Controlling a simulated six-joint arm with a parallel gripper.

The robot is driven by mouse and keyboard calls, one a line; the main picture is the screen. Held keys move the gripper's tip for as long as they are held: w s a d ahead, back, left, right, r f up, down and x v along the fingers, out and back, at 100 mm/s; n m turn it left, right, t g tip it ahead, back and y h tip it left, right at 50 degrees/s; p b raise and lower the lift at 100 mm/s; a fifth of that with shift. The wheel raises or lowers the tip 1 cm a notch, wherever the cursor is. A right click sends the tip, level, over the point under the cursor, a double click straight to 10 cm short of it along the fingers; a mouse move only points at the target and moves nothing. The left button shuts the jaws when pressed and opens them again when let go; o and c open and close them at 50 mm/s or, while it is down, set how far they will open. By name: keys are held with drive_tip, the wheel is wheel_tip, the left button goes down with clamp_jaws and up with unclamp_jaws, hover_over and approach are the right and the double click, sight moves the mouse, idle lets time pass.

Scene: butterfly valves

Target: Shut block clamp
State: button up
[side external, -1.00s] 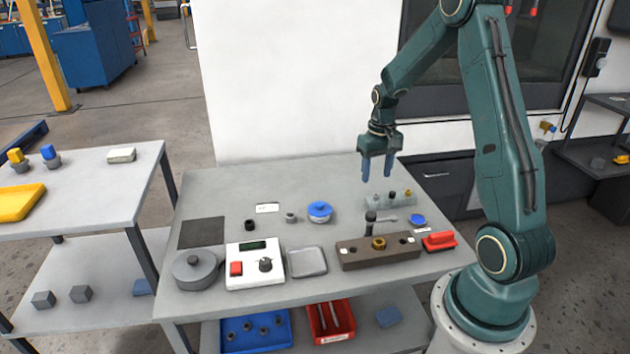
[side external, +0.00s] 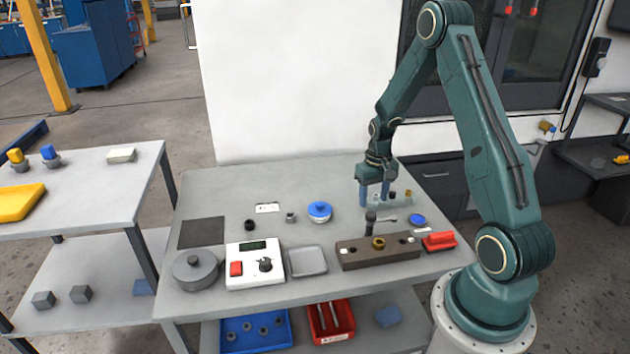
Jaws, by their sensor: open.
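A long brown block (side external: 400,250) lies at the front right of the table. A brass ring (side external: 378,243) sits at its middle, with a light spot on each side. A dark upright post or knob (side external: 371,222) stands just behind the block, with a grey lever-like piece (side external: 387,218) beside it. I cannot tell how these parts join, or the clamp's state. My gripper (side external: 374,198) is open and points down, behind and above the dark post. Its blue fingers are apart, with nothing visible between them. They partly hide a small grey rack behind.
The small rack (side external: 399,200) holds several little parts. A red block (side external: 439,241) and a blue disc (side external: 417,220) lie to the right. A blue-topped part (side external: 320,211), a square grey tray (side external: 307,261) and a white control box (side external: 255,272) lie left.

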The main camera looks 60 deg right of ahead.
sight(372, 214)
drive_tip(key=shift+f, duration=2.75)
clamp_jaws()
